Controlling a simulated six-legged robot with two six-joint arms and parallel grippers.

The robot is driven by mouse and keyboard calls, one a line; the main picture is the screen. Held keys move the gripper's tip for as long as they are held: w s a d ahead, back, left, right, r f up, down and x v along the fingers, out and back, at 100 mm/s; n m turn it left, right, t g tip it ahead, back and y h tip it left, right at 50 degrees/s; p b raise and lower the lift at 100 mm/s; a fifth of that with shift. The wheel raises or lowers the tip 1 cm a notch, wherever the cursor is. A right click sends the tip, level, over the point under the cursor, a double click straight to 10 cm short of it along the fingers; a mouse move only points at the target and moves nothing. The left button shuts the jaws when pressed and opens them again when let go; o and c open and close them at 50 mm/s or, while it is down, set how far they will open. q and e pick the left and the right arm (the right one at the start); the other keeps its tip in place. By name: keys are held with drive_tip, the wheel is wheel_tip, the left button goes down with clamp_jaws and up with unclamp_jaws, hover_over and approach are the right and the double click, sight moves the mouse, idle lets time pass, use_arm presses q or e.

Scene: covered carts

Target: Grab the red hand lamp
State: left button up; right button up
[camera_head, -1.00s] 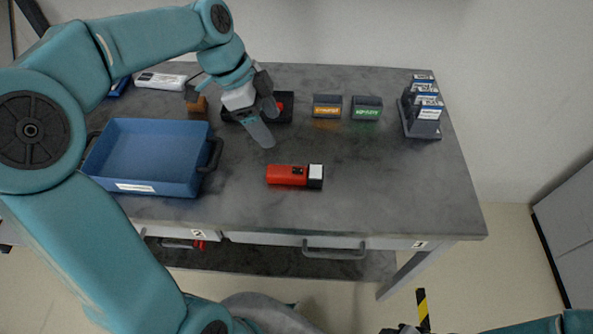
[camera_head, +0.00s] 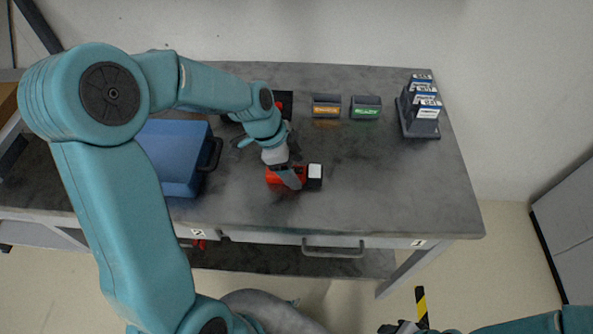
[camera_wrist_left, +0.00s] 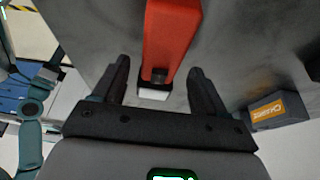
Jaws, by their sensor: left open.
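The red hand lamp (camera_head: 272,178) lies on its side on the grey table, its white-and-black head pointing right in the head view. My left gripper (camera_head: 290,179) is over the lamp and hides part of its body. In the left wrist view the red lamp (camera_wrist_left: 171,34) shows between the two spread fingers, with clear space on both sides. The left gripper is open and holds nothing. Of my right gripper (camera_head: 400,328), only a dark part shows at the bottom edge; its jaws cannot be made out.
Two small labelled boxes, orange (camera_head: 326,106) and green (camera_head: 365,107), stand behind. A dark rack (camera_head: 420,125) with cards is at the back right. The table right of the lamp is clear.

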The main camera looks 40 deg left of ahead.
use_arm(q)
drive_tip(key=shift+d+f, duration=0.3)
drive_tip(key=shift+f, duration=0.3)
drive_tip(key=c, duration=1.1)
drive_tip(key=shift+w+r, duration=0.1)
